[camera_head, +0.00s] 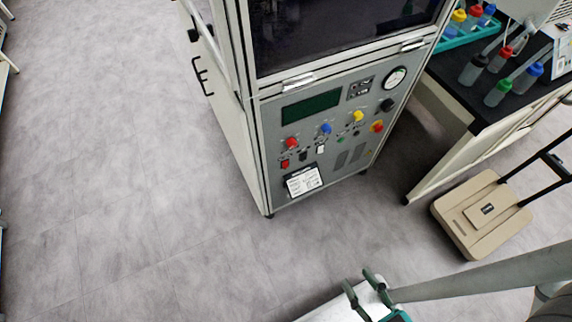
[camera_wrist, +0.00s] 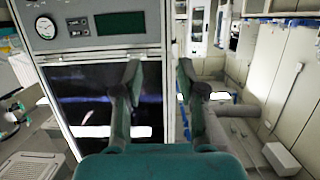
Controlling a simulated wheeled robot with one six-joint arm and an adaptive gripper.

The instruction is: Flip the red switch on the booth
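The booth (camera_head: 250,80) is a tall grey and white cabinet with a dark window above a control panel (camera_head: 325,112). On the panel's lower left sit a red knob (camera_head: 291,143) and below it a small red rectangular switch (camera_head: 285,164). My gripper (camera_head: 361,281) is open and empty, low in the head view, in front of and apart from the booth. In the wrist view my open gripper (camera_wrist: 158,76) has its fingers spread before the booth, which appears upside down. The green display (camera_wrist: 120,23) and gauge (camera_wrist: 45,27) show there; the red controls are out of that view.
A white label card (camera_head: 303,180) is below the switches. Other coloured knobs, such as a blue one (camera_head: 326,128), are close by. A black-topped bench with bottles (camera_head: 497,92) and a beige cart (camera_head: 482,213) stand at right. The floor (camera_head: 130,170) at left is clear.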

